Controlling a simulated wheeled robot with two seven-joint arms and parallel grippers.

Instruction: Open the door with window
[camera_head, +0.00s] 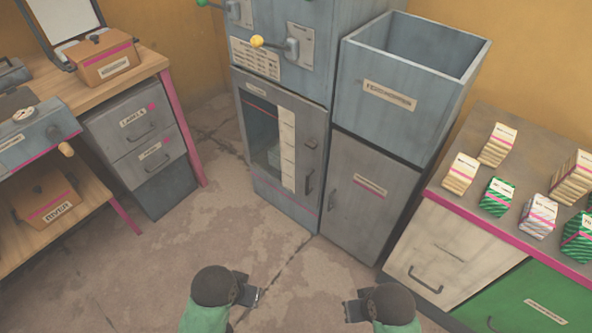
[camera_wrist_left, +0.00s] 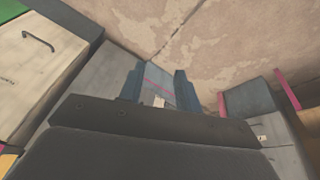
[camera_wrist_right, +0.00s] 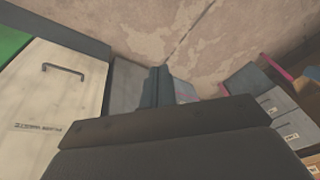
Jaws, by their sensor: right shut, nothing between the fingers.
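The door with a window (camera_head: 308,160) is the grey front of the press cabinet in the middle of the head view. It looks closed. Its dark window (camera_head: 264,135) is on the left part, with a pale label strip beside it. A dark upright handle (camera_head: 309,182) sits near its right edge. My left gripper (camera_head: 258,296) is open and empty, low in front of the cabinet and apart from it; its spread fingers (camera_wrist_left: 159,88) show in the left wrist view. My right gripper (camera_head: 347,311) is shut and empty to the right; its fingers (camera_wrist_right: 157,87) are together.
A grey door without a window (camera_head: 368,195) stands right of the press, under an open-topped bin (camera_head: 410,95). A counter with small boxes (camera_head: 480,125) is at the right. A wooden desk (camera_head: 140,65) with drawers stands left. The floor (camera_head: 255,235) before the press is clear.

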